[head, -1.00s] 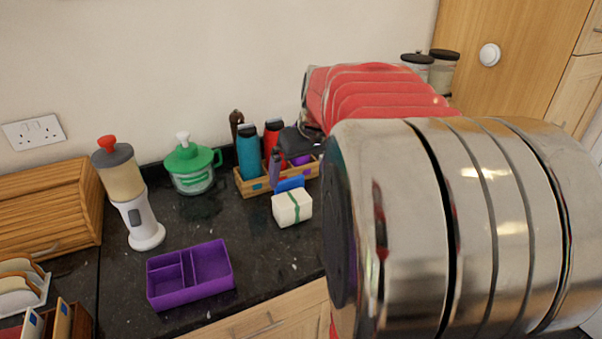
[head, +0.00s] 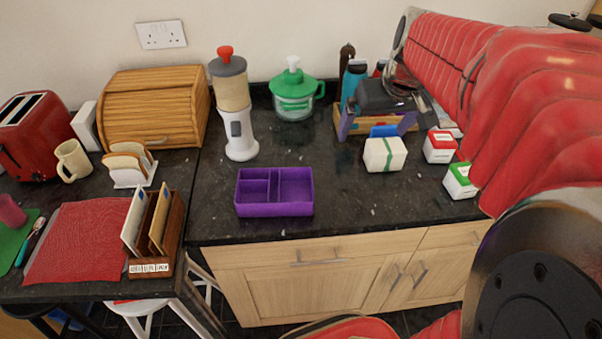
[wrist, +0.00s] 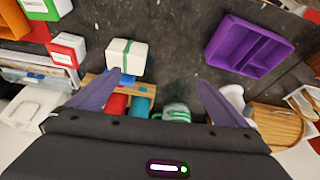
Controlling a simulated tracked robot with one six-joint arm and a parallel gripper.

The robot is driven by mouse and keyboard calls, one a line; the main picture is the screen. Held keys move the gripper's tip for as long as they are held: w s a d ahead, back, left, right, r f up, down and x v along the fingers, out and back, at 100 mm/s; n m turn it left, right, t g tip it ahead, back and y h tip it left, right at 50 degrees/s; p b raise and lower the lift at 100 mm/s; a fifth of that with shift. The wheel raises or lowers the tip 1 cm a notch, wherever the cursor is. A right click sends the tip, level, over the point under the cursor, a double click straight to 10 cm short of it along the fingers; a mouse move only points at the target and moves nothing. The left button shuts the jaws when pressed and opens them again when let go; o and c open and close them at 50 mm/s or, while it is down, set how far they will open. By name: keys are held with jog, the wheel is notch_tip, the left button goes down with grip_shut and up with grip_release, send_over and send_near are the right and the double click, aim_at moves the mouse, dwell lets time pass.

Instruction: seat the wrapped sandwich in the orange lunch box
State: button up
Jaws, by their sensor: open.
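The wrapped sandwich looks like the white block with a green band (head: 385,154), resting on the black counter; it also shows in the wrist view (wrist: 126,59). An orange open box (wrist: 14,22), likely the orange lunch box, is cut off at the top left of the wrist view; I do not see it in the head view. My gripper (head: 377,125) is open and empty, above the wooden bottle crate just behind the sandwich. In the wrist view its fingertips (wrist: 158,77) are wide apart, the left one appearing close to the sandwich's lower edge.
A purple divided box (head: 293,209) sits at the counter's front edge. The wooden crate (head: 346,128) holds bottles. Red-and-white (head: 440,146) and green-and-white (head: 460,180) cartons stand right of the sandwich. A blender (head: 237,120) and green-lidded pot (head: 294,98) stand behind. Counter between purple box and sandwich is clear.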

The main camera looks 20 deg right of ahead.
jog(key=s+a+f+n, duration=0.1)
jog(key=s+a, duration=0.5)
jog(key=a, duration=0.3)
jog(key=s+a+f+n+t+y, duration=0.1)
jog(key=s+a+f, duration=0.1)
jog(key=s+a, duration=0.5)
jog(key=a, duration=0.2)
jog(key=shift+a+f, duration=0.3)
jog(key=shift+a, duration=0.1)
jog(key=shift+o, duration=0.3)
